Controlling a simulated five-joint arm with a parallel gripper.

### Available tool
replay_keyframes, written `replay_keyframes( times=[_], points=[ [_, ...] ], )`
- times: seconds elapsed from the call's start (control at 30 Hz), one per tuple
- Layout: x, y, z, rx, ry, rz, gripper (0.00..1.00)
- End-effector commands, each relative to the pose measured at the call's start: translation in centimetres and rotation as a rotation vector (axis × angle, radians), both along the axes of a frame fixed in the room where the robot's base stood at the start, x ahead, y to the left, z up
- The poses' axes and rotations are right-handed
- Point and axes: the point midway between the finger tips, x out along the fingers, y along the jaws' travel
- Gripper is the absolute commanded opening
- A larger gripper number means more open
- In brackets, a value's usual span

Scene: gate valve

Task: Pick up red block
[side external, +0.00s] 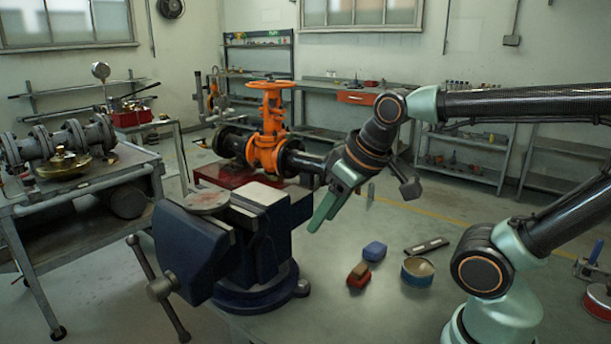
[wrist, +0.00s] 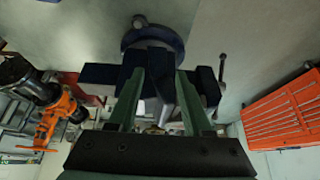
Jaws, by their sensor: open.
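The red block (side external: 357,279) lies on the grey table in the side external view, right of the vise base. It is small, with a brownish upper part and a redder side. My gripper (side external: 322,213) is above and left of it, beside the vise jaws, with its green fingers tilted down to the left. In the wrist view my gripper (wrist: 161,78) shows two separated green fingers with no block between them. The red block cannot be made out in the wrist view.
A blue block (side external: 374,251) sits just behind the red one. A round tin (side external: 417,271) and a dark flat bar (side external: 426,246) lie to the right. The large dark blue vise (side external: 250,240) stands left, and an orange valve (side external: 268,145) stands behind it.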

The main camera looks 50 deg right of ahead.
Motion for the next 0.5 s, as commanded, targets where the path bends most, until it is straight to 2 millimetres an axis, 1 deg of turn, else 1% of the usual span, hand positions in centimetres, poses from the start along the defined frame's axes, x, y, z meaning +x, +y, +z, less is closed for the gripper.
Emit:
replay_keyframes(
  times=[0.23, 0.27, 0.3, 0.33, 0.37, 0.5],
  points=[
    [0.0, 0.0, 0.0, 0.0, 0.0, 0.0, 0.5],
    [0.0, 0.0, 0.0, 0.0, 0.0, 0.0, 0.54],
    [0.0, 0.0, 0.0, 0.0, 0.0, 0.0, 0.69],
    [0.0, 0.0, 0.0, 0.0, 0.0, 0.0, 0.81],
    [0.0, 0.0, 0.0, 0.0, 0.0, 0.0, 0.9],
    [0.0, 0.0, 0.0, 0.0, 0.0, 0.0, 0.9]
  ],
)
